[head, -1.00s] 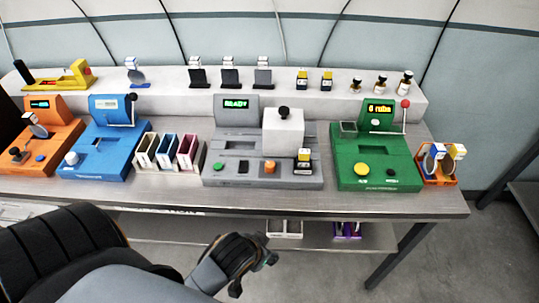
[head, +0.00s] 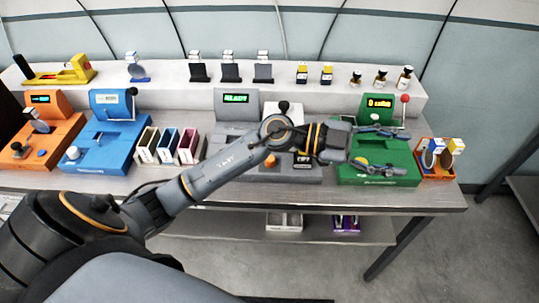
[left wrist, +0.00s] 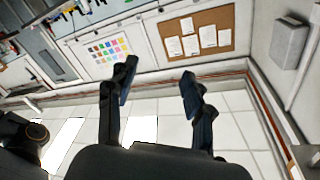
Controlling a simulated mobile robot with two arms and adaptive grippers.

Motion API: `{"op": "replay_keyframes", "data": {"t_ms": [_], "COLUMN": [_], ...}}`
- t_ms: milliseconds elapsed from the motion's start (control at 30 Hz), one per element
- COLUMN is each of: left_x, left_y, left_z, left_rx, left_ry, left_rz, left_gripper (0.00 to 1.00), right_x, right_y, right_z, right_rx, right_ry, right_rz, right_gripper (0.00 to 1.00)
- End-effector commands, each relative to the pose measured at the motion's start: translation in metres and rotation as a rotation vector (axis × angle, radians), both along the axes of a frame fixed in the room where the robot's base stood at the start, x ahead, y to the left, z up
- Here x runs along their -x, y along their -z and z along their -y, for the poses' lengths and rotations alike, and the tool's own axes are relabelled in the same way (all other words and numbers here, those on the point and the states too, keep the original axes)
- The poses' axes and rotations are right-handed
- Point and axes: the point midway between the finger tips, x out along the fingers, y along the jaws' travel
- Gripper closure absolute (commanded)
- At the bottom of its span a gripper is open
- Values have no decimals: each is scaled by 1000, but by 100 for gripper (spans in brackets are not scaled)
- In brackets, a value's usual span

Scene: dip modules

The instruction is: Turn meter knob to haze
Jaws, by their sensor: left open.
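The blue machine (head: 98,151) stands left of centre on the table. It has a small screen and a round white knob (head: 73,153) at its front left. The orange machine (head: 40,150) left of it also has a screen. I cannot tell from any label which one is the meter, and the knob's setting is too small to read. My left gripper (head: 384,150) is open and empty over the green machine, far right of the blue one. Its two fingers also show spread in the left wrist view (left wrist: 157,92), with nothing between them. My right gripper is not in view.
My left arm crosses in front of the grey machine (head: 238,110). The green machine (head: 410,165) is partly covered by my gripper. Coloured slotted holders (head: 166,146) stand between blue and grey. A raised back shelf (head: 205,92) holds several small items. An orange rack (head: 436,172) stands at the right.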

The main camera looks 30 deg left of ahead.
Motion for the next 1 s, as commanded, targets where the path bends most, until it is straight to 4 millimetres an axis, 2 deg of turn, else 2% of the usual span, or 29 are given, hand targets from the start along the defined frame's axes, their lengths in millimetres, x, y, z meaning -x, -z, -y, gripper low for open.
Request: {"op": "replay_keyframes", "data": {"t_ms": [67, 167, 267, 300, 400, 500, 600, 700, 767, 867, 1000], "left_x": [-2, -8, -17, -21, -26, -25, -21, -18, -17, -17, -18], "left_y": [27, 65, 92, 99, 103, 96, 89, 84, 86, 96, 121], "left_z": [-10, -43, -98, -123, -186, -237, -270, -287, -290, -291, -291], "left_rx": [-209, -481, -748, -845, -1039, -1169, -1243, -1278, -1285, -1288, -1288], "left_ry": [71, 90, 23, -25, -173, -324, -438, -501, -514, -517, -514], "left_rz": [-70, -210, -382, -456, -630, -772, -872, -923, -937, -944, -944], "left_gripper": [48, 48, 48, 48, 48, 48, 48, 48, 48, 48, 48], "right_x": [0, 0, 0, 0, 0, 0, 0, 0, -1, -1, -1], "right_y": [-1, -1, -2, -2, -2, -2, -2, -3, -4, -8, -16], "right_z": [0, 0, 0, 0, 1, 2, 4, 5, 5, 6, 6], "right_rx": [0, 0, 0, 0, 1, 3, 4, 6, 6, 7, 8], "right_ry": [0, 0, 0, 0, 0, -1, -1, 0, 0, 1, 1], "right_rz": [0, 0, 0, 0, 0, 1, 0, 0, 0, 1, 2], "right_gripper": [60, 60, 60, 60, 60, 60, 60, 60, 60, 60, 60]}}
